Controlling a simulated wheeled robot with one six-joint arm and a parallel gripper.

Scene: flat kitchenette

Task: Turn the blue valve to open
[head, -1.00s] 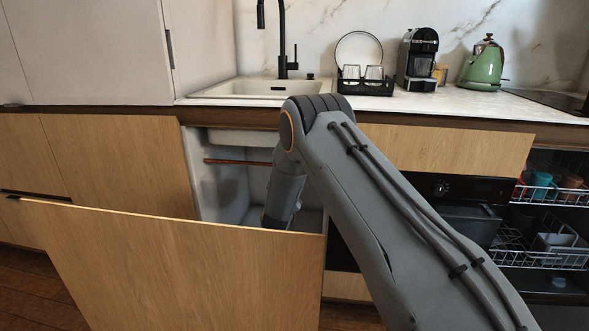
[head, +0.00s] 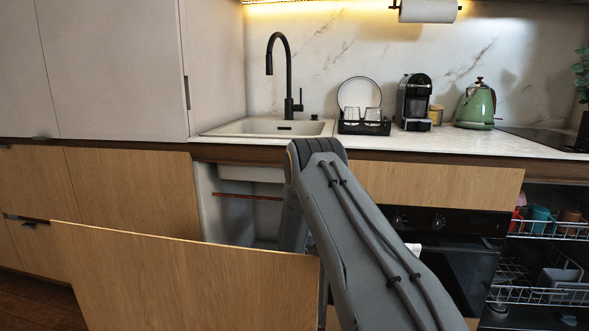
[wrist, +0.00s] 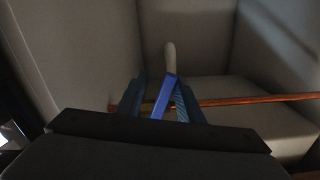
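The blue valve handle (wrist: 164,98) shows in the wrist view as a slanted blue lever at the copper pipe (wrist: 250,99). My gripper (wrist: 158,80) is open, with one finger on each side of the handle. There is a gap between the left finger and the handle; the right finger is close to its upper end, and I cannot tell if they touch. In the head view the copper pipe (head: 247,197) crosses the open sink cabinet, while my gripper and the valve are hidden behind the door and my arm.
The open wooden cabinet door (head: 190,280) stands in front of the opening. Cabinet walls (wrist: 70,50) are close around my gripper. A pale upright pipe (wrist: 170,57) rises behind the handle. The oven (head: 455,265) and an open dish rack (head: 545,295) are at the right.

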